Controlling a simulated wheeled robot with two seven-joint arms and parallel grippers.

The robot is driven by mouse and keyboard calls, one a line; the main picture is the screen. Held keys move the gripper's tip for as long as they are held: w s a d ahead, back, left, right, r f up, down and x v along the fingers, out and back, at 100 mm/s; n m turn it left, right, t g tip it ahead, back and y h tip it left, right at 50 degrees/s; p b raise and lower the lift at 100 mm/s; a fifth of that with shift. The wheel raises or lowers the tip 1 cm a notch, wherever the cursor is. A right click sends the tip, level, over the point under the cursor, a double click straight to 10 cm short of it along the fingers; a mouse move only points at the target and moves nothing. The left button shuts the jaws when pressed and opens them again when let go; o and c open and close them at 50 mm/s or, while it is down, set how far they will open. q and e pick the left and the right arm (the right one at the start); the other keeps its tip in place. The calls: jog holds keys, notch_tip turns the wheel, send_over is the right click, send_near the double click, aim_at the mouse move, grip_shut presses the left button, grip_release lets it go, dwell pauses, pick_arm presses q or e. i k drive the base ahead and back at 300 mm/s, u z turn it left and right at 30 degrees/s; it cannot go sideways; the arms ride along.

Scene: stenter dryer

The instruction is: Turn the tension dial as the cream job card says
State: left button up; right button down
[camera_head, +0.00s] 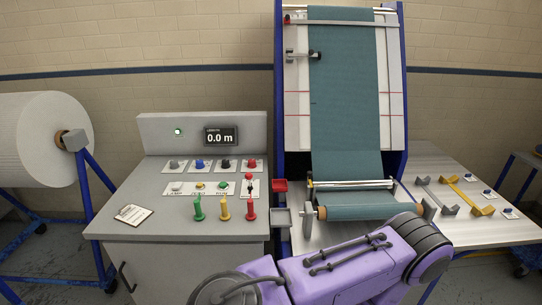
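A cream job card (133,214) lies on the left of the grey control console; its print is too small to read. The console's back row has a grey knob (173,165), a blue knob (198,164), a black knob (224,164) and a red knob (248,164), each on a white label plate. The labels are unreadable, so I cannot tell which is the tension dial. A purple arm of mine crosses the bottom of the view, in front of the console's right side and the machine. Neither gripper shows.
Smaller controls and green (198,208), yellow (224,209) and red (249,208) upright levers stand nearer on the console (150,180). A display (221,136) reads 0.0 m. Teal fabric (345,110) runs down to a roll. A side table (480,220) holds grey and yellow handled tools.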

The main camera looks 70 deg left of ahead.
aim_at(199, 164)
jog(key=z, duration=0.3)
jog(key=k, duration=1.45)
jog(key=u, duration=0.65)
